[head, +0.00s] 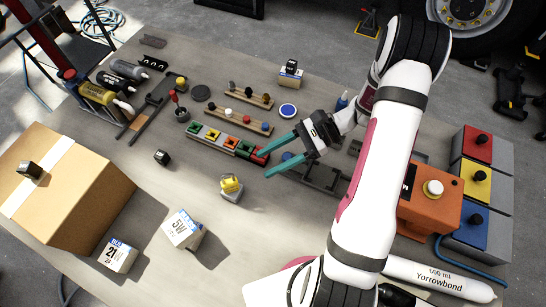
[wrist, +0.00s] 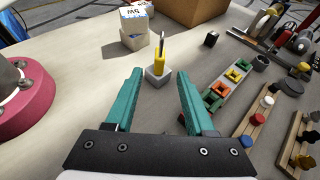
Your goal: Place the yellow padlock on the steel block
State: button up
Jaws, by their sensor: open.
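The yellow padlock (head: 230,184) sits on top of a small grey block, which looks like the steel block (head: 231,197), on the workbench. In the wrist view the padlock (wrist: 159,60) stands upright with its grey shackle up, on the grey block (wrist: 157,77). My gripper (head: 266,166) is open and empty, to the upper right of the padlock in the head view. In the wrist view the teal fingers (wrist: 160,73) are spread, with the padlock and block beyond the tips and between their lines, apart from both.
A rail of coloured blocks (head: 228,142) lies behind the padlock. A small black block (head: 162,157), white-labelled blocks (head: 184,230) and a cardboard box (head: 95,200) stand to the left. An orange box (head: 432,212) is at right. Bench around the grey block is clear.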

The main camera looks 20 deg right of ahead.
jog(key=s+a+r+n+g+h, duration=0.2)
jog(key=s+a+r+n+h, duration=0.1)
jog(key=s+r+n, duration=0.15)
jog(key=s+a+r+n+g+h, duration=0.1)
jog(key=s+a+r+n+h, duration=0.25)
jog(key=r, duration=0.25)
jog(key=s+d+r+n+t+h, duration=0.1)
jog(key=s+n+h, duration=0.3)
jog(key=s, duration=0.4)
jog(key=shift+s+r+t+h, duration=0.25)
jog(key=shift+r+t+h, duration=0.3)
jog(key=shift+r+t, duration=0.3)
jog(key=shift+d+f, duration=0.1)
